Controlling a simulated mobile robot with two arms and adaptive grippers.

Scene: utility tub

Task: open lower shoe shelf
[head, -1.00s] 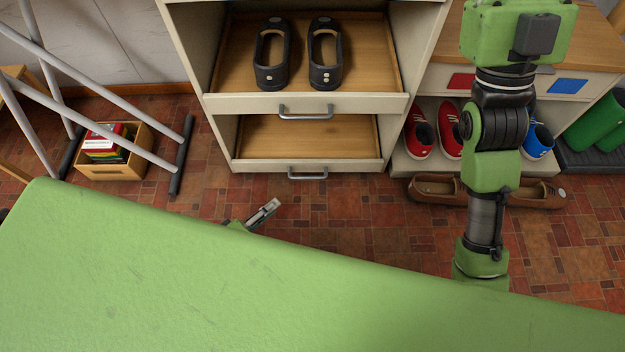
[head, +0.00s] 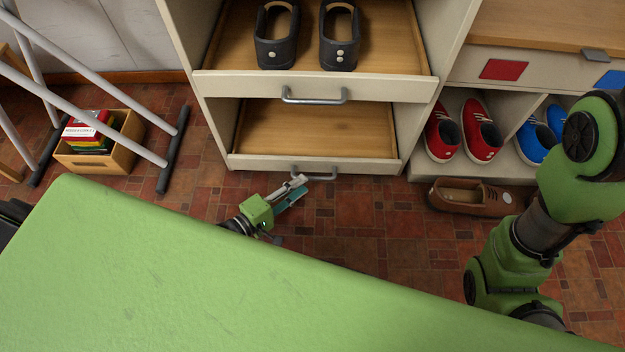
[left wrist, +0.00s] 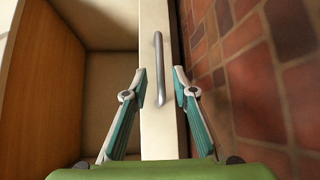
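The lower shoe shelf (head: 250,162) is a pull-out tray with a pale front and a bare wooden bottom, low in the cream cabinet. Its grey bar handle (head: 328,174) is partly covered by my left gripper (head: 303,183) in the head view. In the left wrist view, my left gripper (left wrist: 160,72) is open. Its two teal-and-white fingers appear on either side of the near end of the handle (left wrist: 158,60), with gaps on both sides. I cannot tell how far the handle lies between them. My right gripper is out of view; only my right arm shows.
The upper shelf (head: 225,85) above holds a pair of black shoes (head: 277,35). Red shoes (head: 480,130) and blue shoes stand in a unit on the right, with a brown shoe (head: 470,195) on the floor. A wooden box (head: 125,155) and metal legs are at left.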

